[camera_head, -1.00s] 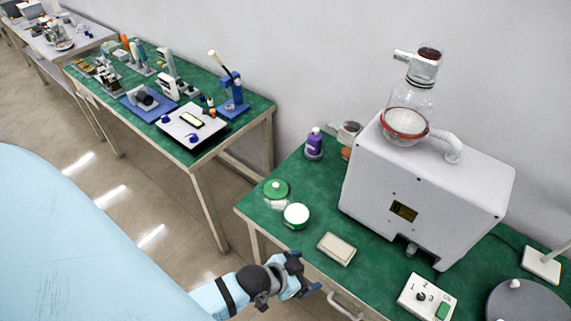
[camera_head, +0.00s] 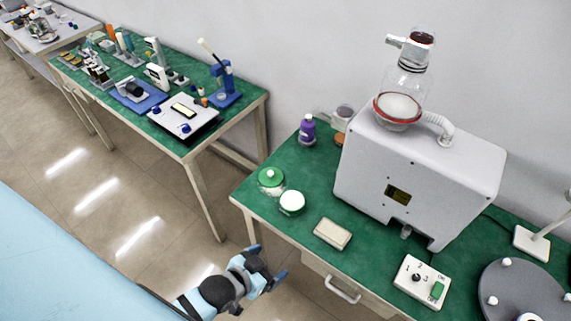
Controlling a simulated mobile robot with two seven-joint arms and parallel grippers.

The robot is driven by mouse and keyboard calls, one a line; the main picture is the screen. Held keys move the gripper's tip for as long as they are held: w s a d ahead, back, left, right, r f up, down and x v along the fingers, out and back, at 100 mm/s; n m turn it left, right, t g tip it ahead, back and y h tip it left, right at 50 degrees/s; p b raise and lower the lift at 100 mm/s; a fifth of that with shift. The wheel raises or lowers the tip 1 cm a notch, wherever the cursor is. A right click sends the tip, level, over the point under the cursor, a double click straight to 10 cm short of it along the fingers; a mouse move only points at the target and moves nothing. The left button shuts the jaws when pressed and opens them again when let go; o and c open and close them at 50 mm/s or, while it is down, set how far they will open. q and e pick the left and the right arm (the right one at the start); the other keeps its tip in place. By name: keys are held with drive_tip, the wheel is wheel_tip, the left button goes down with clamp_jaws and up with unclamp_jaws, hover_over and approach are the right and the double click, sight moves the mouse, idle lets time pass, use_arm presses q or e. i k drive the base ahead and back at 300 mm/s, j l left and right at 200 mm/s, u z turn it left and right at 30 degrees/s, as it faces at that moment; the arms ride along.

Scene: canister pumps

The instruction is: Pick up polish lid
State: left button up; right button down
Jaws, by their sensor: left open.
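A green round lid with a pale knob (camera_head: 268,176) lies near the left end of the green-topped table. Just in front and to the right of it stands a small round tub with a white top and green rim (camera_head: 292,203). My left gripper (camera_head: 268,264) is open and empty, in front of the table's front edge and below the tub in the picture. It is apart from both the lid and the tub. My right gripper is out of view.
A beige block (camera_head: 333,234) lies right of the tub. A purple bottle (camera_head: 308,131) stands behind the lid. A large white machine (camera_head: 420,175) fills the middle, with a switch box (camera_head: 422,281) and grey disc (camera_head: 515,290) to its right. A drawer handle (camera_head: 342,291) juts from the front.

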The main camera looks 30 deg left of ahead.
sight(269, 177)
drive_tip(key=u, duration=0.75)
drive_tip(key=k+j, duration=0.05)
